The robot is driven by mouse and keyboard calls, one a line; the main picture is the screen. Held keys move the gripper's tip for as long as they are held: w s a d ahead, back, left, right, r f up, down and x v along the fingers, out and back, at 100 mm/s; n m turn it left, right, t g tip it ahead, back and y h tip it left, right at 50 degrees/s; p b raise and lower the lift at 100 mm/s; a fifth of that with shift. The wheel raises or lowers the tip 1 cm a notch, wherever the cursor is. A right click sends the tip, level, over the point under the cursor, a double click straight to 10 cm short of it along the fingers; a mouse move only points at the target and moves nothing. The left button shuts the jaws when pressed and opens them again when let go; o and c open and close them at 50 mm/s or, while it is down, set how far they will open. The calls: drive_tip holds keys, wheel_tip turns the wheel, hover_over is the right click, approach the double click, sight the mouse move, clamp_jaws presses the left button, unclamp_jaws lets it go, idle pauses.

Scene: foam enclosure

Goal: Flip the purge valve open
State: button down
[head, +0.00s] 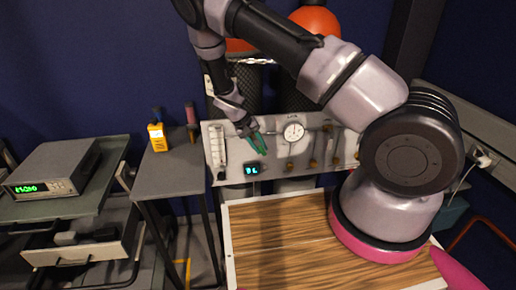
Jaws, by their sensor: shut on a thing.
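A pale gas panel (273,168) stands behind the wooden-topped bench and carries a round gauge (293,132), a clear flow tube (217,145) and several brownish valve levers. My arm reaches over from the right, and my gripper (259,144), with green fingers, is at the panel between the flow tube and the gauge. It is shut on the purge valve handle, which is mostly hidden by the fingers. The handle's exact angle is too small to tell. A small display with blue digits (252,170) sits just below the gripper.
Orange-topped cylinders (316,20) stand behind the panel. The wooden bench top (275,235) is clear in front. At left are a small grey table (165,178) with a yellow meter (157,137) and a bench instrument (65,168) with green digits above an open drawer (80,252).

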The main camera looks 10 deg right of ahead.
drive_tip(key=h, duration=0.3)
drive_tip(key=d+h, duration=0.1)
drive_tip(key=shift+r+h, duration=0.3)
drive_tip(key=shift+r, duration=0.1)
idle(0.4)
drive_tip(key=c, duration=0.8)
unclamp_jaws()
drive_tip(key=shift+o, duration=0.2)
drive_tip(key=shift+a, duration=0.1)
drive_tip(key=v, duration=1)
drive_tip(key=shift+a, duration=0.35)
drive_tip(key=shift+r, duration=0.1)
